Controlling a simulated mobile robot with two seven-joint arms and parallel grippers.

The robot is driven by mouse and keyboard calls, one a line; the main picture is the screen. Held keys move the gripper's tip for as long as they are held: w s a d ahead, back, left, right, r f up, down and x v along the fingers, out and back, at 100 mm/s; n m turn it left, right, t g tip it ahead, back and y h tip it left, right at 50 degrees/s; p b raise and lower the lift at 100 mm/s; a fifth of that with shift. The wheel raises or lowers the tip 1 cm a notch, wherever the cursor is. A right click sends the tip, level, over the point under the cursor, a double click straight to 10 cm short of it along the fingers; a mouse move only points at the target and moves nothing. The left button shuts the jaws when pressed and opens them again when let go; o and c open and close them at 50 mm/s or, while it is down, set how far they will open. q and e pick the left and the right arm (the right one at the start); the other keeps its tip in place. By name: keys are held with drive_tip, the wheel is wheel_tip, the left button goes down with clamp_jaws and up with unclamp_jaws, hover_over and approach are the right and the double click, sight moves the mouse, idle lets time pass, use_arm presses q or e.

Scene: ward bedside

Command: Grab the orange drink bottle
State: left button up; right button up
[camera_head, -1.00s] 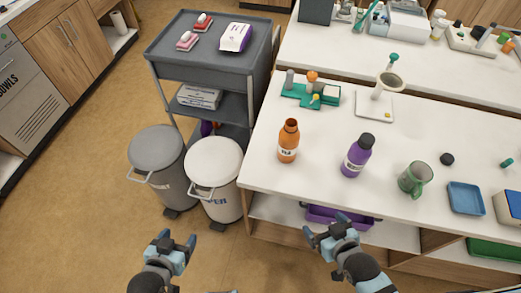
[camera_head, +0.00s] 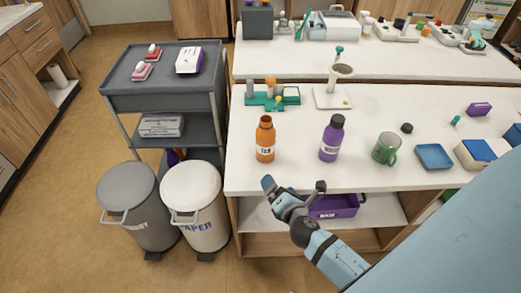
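The orange drink bottle (camera_head: 265,139) stands upright near the front left of the white counter, with a dark opening at its top and a pale label. One gripper (camera_head: 294,186) shows in front of the counter's front edge, below and slightly right of the bottle. Its arm comes in from the lower right, so it is my right one. Its fingers are spread apart with nothing between them, and it does not touch the bottle. My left gripper is out of the picture.
A purple bottle (camera_head: 331,138) stands right of the orange one, then a green mug (camera_head: 386,148) and a blue tray (camera_head: 434,157). A green rack (camera_head: 272,97) sits behind. A grey bin (camera_head: 127,187) and a white bin (camera_head: 191,184) stand on the floor at left.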

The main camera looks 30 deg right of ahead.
sight(269, 146)
drive_tip(key=w+n, duration=0.1)
drive_tip(key=n, duration=0.1)
drive_tip(key=w+d+r+n+t+h+b, duration=0.1)
drive_tip(key=n, duration=0.2)
drive_tip(key=w+d+r+n+t, duration=0.1)
drive_tip(key=n, duration=0.1)
drive_tip(key=shift+d+n+h, duration=0.1)
drive_tip(key=shift+n+h, duration=0.3)
drive_tip(key=shift+w+d+r+n, duration=0.1)
drive_tip(key=shift+w+r+n, duration=0.1)
drive_tip(key=shift+n, duration=0.3)
drive_tip(key=p+x, duration=0.1)
drive_tip(key=x, duration=0.7)
drive_tip(key=shift+r, duration=0.15)
drive_tip(key=shift+p+x, duration=0.35)
drive_tip(key=shift+x, duration=2.6)
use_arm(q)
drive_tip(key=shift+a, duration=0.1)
use_arm(e)
drive_tip(key=shift+r, duration=0.25)
drive_tip(key=c, duration=1.2)
